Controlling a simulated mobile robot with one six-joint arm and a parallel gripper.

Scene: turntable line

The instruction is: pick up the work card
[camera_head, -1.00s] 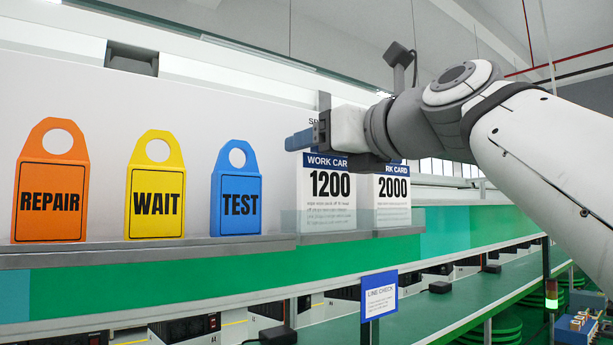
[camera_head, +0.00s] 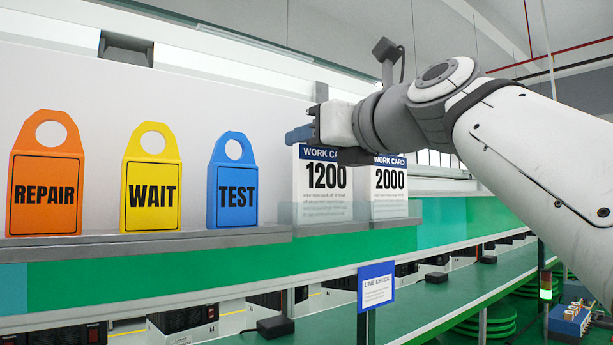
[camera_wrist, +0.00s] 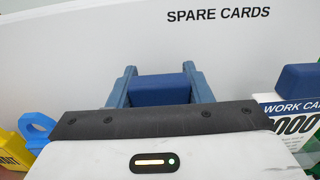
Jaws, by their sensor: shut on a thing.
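The 1200 work card (camera_head: 322,203), white with a blue header, stands upright in the rack on the ledge, its lower part behind a clear lip. My gripper (camera_head: 300,135) is at its top edge in the head view, partly covering the header. In the wrist view my gripper (camera_wrist: 160,84) has its two blue fingers shut on the card's thick blue top (camera_wrist: 158,90). The rest of that card is hidden there by my gripper's body. The 2000 work card (camera_head: 390,195) stands just to the right, and it also shows in the wrist view (camera_wrist: 300,108).
Orange REPAIR (camera_head: 45,165), yellow WAIT (camera_head: 150,168) and blue TEST (camera_head: 232,180) tags stand on the ledge to the left. A white panel rises behind, marked SPARE CARDS (camera_wrist: 218,15). A LINE CHECK sign (camera_head: 376,287) hangs below. The green line (camera_head: 420,300) runs beneath.

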